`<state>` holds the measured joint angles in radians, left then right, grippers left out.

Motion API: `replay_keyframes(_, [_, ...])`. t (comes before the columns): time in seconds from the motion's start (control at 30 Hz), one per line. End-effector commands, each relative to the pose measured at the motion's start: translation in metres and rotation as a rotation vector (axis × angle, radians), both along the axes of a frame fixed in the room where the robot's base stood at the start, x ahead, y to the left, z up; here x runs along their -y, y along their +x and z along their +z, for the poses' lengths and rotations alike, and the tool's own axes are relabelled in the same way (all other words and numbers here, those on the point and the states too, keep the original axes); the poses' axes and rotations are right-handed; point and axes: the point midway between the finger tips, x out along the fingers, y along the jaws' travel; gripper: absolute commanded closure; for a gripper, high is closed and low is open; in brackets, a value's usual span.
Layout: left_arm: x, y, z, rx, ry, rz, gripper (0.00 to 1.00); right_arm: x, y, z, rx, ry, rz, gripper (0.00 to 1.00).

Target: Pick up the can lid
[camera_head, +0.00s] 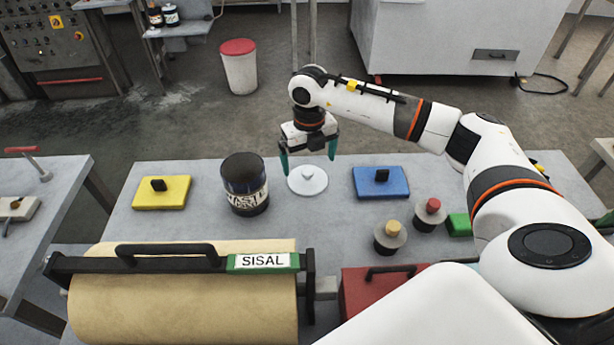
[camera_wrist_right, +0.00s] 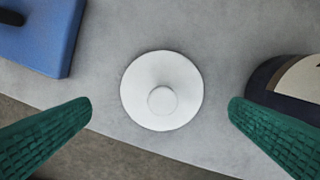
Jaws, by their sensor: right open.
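The can lid, a white round disc with a small knob, lies flat on the grey table in the head view (camera_head: 308,181). It also shows in the right wrist view (camera_wrist_right: 161,91), near the middle of the picture. My right gripper (camera_head: 309,164) is open above the lid, its green fingers apart. In the right wrist view its fingertips (camera_wrist_right: 160,110) stand on either side of the lid, with gaps between, not touching it. My left gripper is not in view.
A dark can labelled WASTE (camera_head: 245,184) stands close left of the lid. A blue block (camera_head: 395,184) lies to the right, a yellow block (camera_head: 150,194) far left. A SISAL roll (camera_head: 180,300) fills the front. Two knobbed grey pieces stand front right.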

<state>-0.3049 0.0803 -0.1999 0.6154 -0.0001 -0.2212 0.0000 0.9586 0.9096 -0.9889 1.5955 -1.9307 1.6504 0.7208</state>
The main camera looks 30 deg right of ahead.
Motion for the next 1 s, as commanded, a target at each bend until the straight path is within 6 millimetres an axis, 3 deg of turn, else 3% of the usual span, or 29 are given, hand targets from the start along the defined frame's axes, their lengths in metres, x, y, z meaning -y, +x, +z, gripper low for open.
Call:
replay_keyframes(0.33, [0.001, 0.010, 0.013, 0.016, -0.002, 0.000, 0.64, -0.002, 0.003, -0.045, -0.003, 0.000, 0.000, 0.00])
replay_keyframes(0.63, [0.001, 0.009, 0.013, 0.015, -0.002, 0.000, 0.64, -0.002, 0.003, -0.051, 0.000, 0.000, 0.001, 0.00])
replay_keyframes(0.83, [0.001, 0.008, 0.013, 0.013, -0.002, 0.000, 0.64, -0.002, 0.004, -0.051, 0.000, 0.000, 0.001, 0.30])
replay_keyframes(1.0, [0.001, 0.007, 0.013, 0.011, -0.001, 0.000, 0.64, -0.002, 0.004, -0.051, 0.000, 0.000, 0.000, 0.30])
